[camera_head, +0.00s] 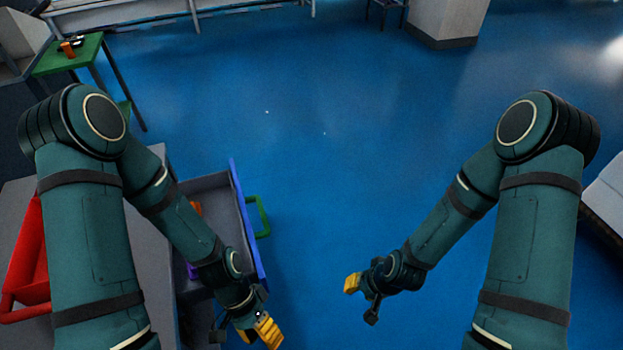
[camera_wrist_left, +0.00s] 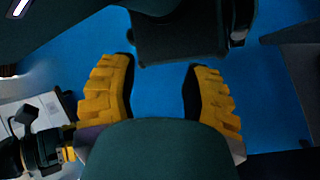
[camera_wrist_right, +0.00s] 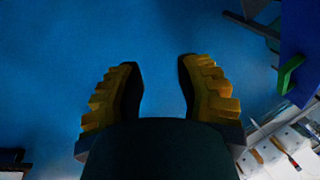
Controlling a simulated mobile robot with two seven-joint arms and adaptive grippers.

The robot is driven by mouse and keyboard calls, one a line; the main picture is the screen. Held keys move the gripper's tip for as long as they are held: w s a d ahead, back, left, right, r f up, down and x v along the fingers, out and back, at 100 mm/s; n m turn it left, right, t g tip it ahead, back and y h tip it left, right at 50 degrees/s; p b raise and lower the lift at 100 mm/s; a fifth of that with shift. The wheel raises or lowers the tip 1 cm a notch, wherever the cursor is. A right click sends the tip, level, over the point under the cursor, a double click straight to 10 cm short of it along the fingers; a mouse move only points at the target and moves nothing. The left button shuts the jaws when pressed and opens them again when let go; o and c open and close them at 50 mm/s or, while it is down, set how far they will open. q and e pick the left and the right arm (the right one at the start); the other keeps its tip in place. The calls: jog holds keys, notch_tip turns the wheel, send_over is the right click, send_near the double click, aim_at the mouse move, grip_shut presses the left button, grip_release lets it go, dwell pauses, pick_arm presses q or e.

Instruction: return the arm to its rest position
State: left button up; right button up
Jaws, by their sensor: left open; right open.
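My left gripper (camera_head: 262,332) is in front of the open drawer, low in the head view. In the left wrist view its yellow fingers (camera_wrist_left: 160,90) are spread apart, with only blue floor and a dark part between them. My right gripper (camera_head: 358,288) hangs over the blue floor, right of the drawer. In the right wrist view its fingers (camera_wrist_right: 160,85) are spread apart with bare floor between them. Both grippers are empty. Both arms are bent and reach forward and inward.
A grey drawer with a blue front (camera_head: 245,222) and a green handle (camera_head: 261,217) stands open by my left forearm. A red bin (camera_head: 28,262) is at the left on a grey cabinet (camera_head: 150,262). A green table (camera_head: 72,55) stands far left. The middle floor (camera_head: 320,140) is clear.

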pick_arm(q)
jog(key=shift+a, duration=0.15)
pick_arm(e)
jog(key=shift+a, duration=0.15)
pick_arm(q)
jog(key=w+f+n+t, duration=0.1)
jog(key=w+n+t, duration=0.6)
jog(key=w, duration=0.3)
jog(key=shift+w+d+f+t, duration=0.2)
jog(key=shift+d+f+t, duration=0.1)
jog(key=shift+f, duration=0.05)
pick_arm(e)
jog(key=shift+s+a+r+n, duration=0.2)
jog(key=shift+s+a+r, duration=0.2)
jog(key=shift+a+r, duration=0.2)
jog(key=shift+s+a+r+n, duration=0.2)
jog(key=shift+s+a+r, duration=0.25)
jog(key=shift+a, duration=0.2)
